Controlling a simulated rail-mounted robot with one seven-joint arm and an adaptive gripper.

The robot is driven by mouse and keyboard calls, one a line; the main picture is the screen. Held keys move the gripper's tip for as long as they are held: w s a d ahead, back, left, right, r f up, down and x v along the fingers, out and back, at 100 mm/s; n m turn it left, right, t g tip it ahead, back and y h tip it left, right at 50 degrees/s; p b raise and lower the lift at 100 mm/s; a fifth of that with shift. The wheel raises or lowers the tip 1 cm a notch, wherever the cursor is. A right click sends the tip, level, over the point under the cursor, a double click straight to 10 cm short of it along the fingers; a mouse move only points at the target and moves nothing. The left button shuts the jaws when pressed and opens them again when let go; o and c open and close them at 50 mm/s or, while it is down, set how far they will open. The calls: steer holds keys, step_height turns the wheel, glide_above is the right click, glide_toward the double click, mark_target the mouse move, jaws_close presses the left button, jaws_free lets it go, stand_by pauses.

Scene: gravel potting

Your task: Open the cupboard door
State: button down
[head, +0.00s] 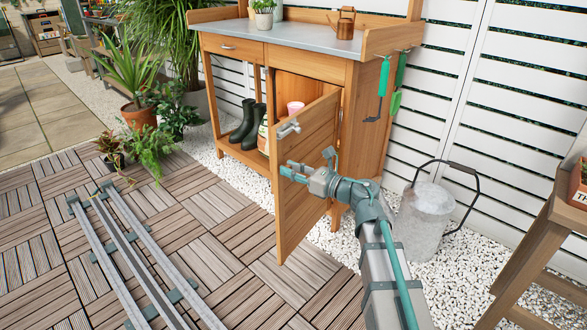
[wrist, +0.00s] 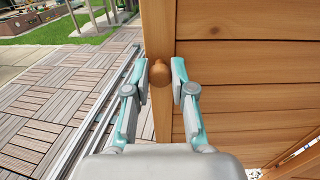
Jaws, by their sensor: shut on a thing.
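The cupboard door (head: 308,160) of the wooden potting bench (head: 361,110) stands swung outward, with part of the inside showing behind it. My gripper (head: 286,172) is at the door's free edge, partway down. In the wrist view, my gripper (wrist: 160,72) has one finger on each side of a round wooden knob (wrist: 160,75) on the door (wrist: 230,65) and is shut on it. The knob is hidden in the head view. A grey metal latch (head: 288,128) sits near the door's top free corner.
A pink pot (head: 295,107) shows inside the cupboard. Dark boots (head: 243,122) stand on the open shelf beside it. Metal rails (head: 135,262) cross the decking at the left. The decking before the door is clear.

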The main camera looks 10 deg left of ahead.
steer(key=shift+w, duration=0.1)
steer(key=c, duration=1)
jaws_free()
steer(key=shift+d, duration=0.15)
steer(key=v, duration=1.1)
steer(key=shift+s+d, duration=0.3)
steer(key=shift+s, duration=0.05)
